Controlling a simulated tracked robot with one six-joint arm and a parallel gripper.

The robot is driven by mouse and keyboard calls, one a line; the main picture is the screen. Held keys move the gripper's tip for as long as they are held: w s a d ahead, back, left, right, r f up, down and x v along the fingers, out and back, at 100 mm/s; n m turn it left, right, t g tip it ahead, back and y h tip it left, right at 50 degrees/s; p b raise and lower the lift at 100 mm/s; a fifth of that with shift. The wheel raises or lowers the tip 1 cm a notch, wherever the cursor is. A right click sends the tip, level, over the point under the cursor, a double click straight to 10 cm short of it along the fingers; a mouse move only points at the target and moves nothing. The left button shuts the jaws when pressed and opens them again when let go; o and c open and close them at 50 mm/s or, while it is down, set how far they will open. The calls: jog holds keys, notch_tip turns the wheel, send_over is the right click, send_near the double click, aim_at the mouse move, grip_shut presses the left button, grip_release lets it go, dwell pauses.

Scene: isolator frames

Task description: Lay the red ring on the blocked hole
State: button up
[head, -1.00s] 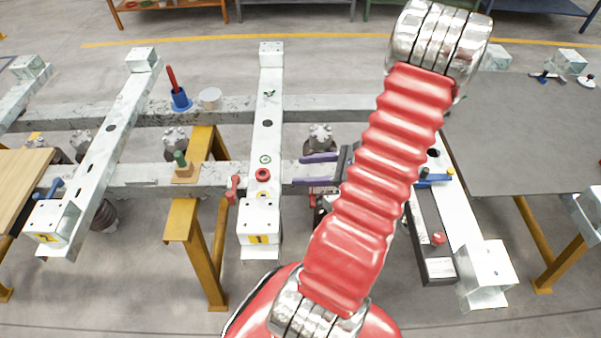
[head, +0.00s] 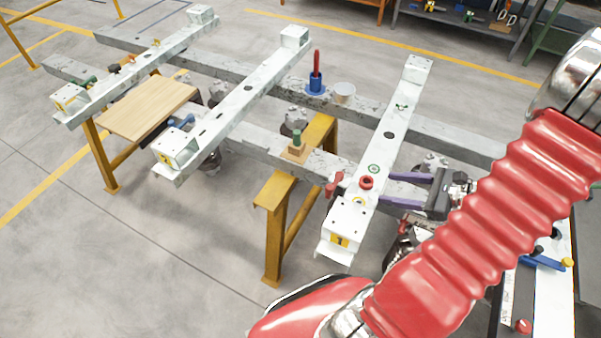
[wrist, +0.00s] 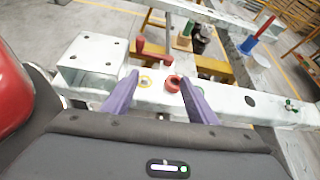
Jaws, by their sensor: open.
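The red ring (head: 366,182) lies on the near part of a pale beam marked 1 (head: 397,98). My gripper (head: 384,189) is open, its purple fingers pointing at the ring from the right. In the wrist view the ring (wrist: 173,84) shows between the fingertips, nearer the right finger. Contact cannot be told. Along the beam are a green-ringed spot (head: 374,168), a yellow ring mark (head: 358,201), a dark open hole (head: 389,135) and, farther out, a hole with something green in it (head: 401,106). It also shows in the wrist view (wrist: 290,104).
A red clamp-like part (head: 333,185) sits at the beam's left side. A blue holder with a red-handled tool (head: 316,82) and a pale cylinder (head: 344,92) stand on the rear cross beam. A green-topped peg on a wooden block (head: 296,146) is left of the beam.

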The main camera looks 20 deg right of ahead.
jog(key=w+a+r+n+g+h, duration=0.1)
jog(key=a+r+n+g, duration=0.35)
jog(key=a+n, duration=0.35)
jog(key=w+a+r+n+g, duration=0.25)
jog(key=a+r+n, duration=0.3)
jog(key=a, duration=0.45)
jog(key=s+a+r+n+t+h, duration=0.1)
jog(key=s+a+r+n+h, duration=0.1)
jog(key=a+r+n, duration=0.3)
jog(key=s+a+r+n+t+h, duration=0.1)
jog(key=a+r+n+h, duration=0.2)
jog(key=n, duration=0.6)
jog(key=shift+s+a+r+h, duration=0.4)
jog(key=shift+a+r, duration=0.85)
jog(key=shift+r, duration=0.45)
jog(key=shift+n, duration=0.25)
